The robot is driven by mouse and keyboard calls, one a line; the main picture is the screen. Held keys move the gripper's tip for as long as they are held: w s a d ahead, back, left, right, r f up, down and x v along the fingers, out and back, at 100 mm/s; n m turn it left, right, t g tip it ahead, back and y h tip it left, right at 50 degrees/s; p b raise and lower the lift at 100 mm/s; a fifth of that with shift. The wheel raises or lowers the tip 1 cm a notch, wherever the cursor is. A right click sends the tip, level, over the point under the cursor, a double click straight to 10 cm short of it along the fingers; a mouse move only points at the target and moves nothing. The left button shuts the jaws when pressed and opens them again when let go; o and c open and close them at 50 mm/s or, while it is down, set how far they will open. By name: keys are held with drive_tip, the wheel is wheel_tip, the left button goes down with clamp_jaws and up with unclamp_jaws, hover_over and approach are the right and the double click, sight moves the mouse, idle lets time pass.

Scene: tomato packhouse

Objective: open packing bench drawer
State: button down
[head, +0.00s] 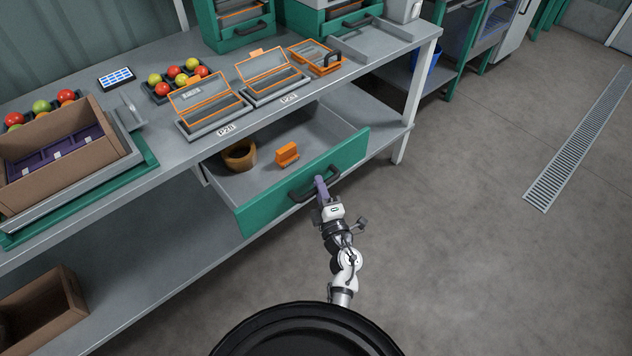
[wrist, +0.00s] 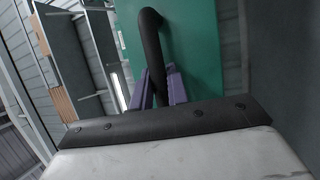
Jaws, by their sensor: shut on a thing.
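The packing bench drawer (head: 303,187) has a green front and a grey inside, and it is pulled out from under the bench top (head: 203,153). Its dark bar handle (head: 303,192) is on the green front. My gripper (head: 321,186) is shut on the handle near its right part in the head view. In the wrist view the purple fingers (wrist: 160,90) close around the black handle (wrist: 151,45), with the green front (wrist: 195,50) behind it. Inside the drawer lie a brown round pot (head: 239,155) and a small orange object (head: 287,154).
On the bench top are orange-rimmed trays (head: 211,107), tomatoes (head: 182,71) and a cardboard box (head: 53,155). A bench leg (head: 410,105) stands right of the drawer. The floor (head: 470,250) in front and to the right is clear, with a drain grate (head: 580,140).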

drive_tip(key=shift+s+d, duration=0.55)
drive_tip(key=shift+s, duration=0.15)
drive_tip(key=shift+s+d, duration=0.5)
drive_tip(key=shift+s, duration=0.2)
drive_tip(key=c, duration=1.6)
unclamp_jaws()
drive_tip(key=shift+c, duration=0.2)
drive_tip(key=shift+s+f, duration=0.1)
drive_tip(key=shift+s, duration=0.05)
